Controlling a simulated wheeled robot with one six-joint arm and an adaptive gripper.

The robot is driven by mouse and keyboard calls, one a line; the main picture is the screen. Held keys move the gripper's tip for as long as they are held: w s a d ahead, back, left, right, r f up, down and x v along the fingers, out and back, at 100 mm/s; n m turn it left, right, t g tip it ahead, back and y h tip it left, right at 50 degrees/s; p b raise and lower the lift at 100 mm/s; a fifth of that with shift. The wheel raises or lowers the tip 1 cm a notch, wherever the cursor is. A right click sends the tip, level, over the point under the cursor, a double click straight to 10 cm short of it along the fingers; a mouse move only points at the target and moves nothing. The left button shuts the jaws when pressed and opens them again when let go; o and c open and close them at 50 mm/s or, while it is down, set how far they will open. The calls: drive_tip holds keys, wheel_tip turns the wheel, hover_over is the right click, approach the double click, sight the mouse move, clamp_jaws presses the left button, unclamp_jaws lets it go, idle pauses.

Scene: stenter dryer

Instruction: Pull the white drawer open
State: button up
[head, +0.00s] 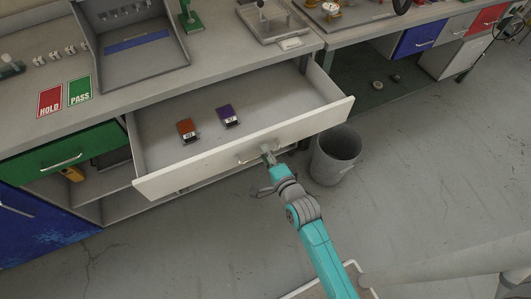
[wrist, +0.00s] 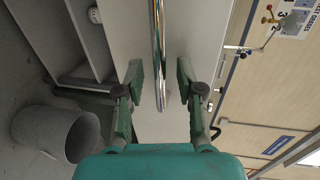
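The white drawer (head: 200,169) stands pulled well out from under the workbench, its inside showing. A brown item (head: 187,131) and a purple item (head: 228,116) lie in it. A metal bar handle (head: 250,159) is on the drawer front. My gripper (head: 267,153) is at the right part of this handle. In the wrist view the handle (wrist: 158,50) runs between the fingers of my gripper (wrist: 160,84). The fingers are apart, with a gap on each side of the bar.
A grey bin (head: 336,155) stands on the floor close to the right of the drawer front and my arm.

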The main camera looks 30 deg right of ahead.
drive_tip(key=v, duration=1.1)
idle(0.3)
drive_tip(key=s+r+n, duration=0.4)
drive_tip(key=s+n, duration=0.5)
drive_tip(key=s, duration=0.4)
drive_tip(key=s+a+r+n, duration=0.1)
drive_tip(key=s+r+n, duration=0.3)
drive_tip(key=s+n, duration=0.5)
drive_tip(key=s, duration=0.4)
drive_tip(key=shift+s+a+r+g, duration=0.2)
drive_tip(key=shift+s+a+g, duration=0.1)
drive_tip(key=shift+s+g, duration=0.1)
